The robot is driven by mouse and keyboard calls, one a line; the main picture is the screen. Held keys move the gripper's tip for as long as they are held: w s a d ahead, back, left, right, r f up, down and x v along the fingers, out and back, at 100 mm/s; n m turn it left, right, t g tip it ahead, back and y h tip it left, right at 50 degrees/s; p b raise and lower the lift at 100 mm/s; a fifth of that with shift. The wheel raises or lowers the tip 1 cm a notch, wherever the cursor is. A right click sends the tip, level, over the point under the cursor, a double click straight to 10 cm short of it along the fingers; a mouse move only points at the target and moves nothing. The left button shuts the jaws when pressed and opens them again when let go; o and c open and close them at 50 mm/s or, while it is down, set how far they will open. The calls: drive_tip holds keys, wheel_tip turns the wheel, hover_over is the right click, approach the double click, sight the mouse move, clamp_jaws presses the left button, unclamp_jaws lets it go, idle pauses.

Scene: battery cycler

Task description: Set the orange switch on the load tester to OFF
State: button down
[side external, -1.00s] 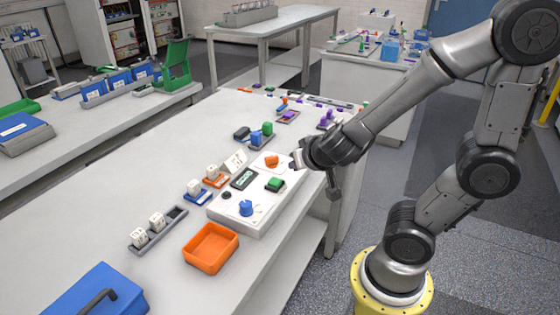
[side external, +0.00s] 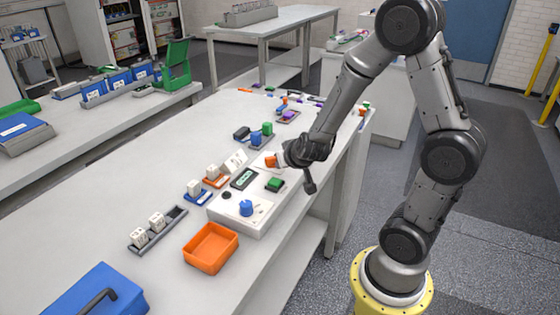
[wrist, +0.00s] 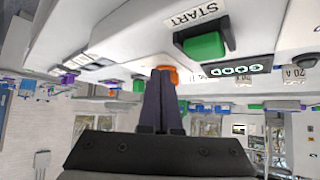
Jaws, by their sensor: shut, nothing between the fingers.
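The load tester (side external: 228,212) is a white box on the bench with a blue knob, a green START button, a display and an orange switch. The orange switch (side external: 270,162) is at its far end in the side view. My gripper (side external: 279,159) is shut, and its fingertips are right beside the switch. In the wrist view my closed fingers (wrist: 164,72) point at the orange switch (wrist: 172,75), which is partly hidden behind the tips. Whether they touch, and the switch's setting, I cannot tell. The display reads GOOD (wrist: 240,69).
The green button (side external: 275,184) and the blue knob (side external: 246,208) stand up from the same panel. An orange tray (side external: 211,261) is near the tester's front. Small holders with white blocks (side external: 157,221) lie to its left.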

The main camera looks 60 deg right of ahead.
drive_tip(key=shift+w+d, duration=0.4)
drive_tip(key=shift+w, duration=0.05)
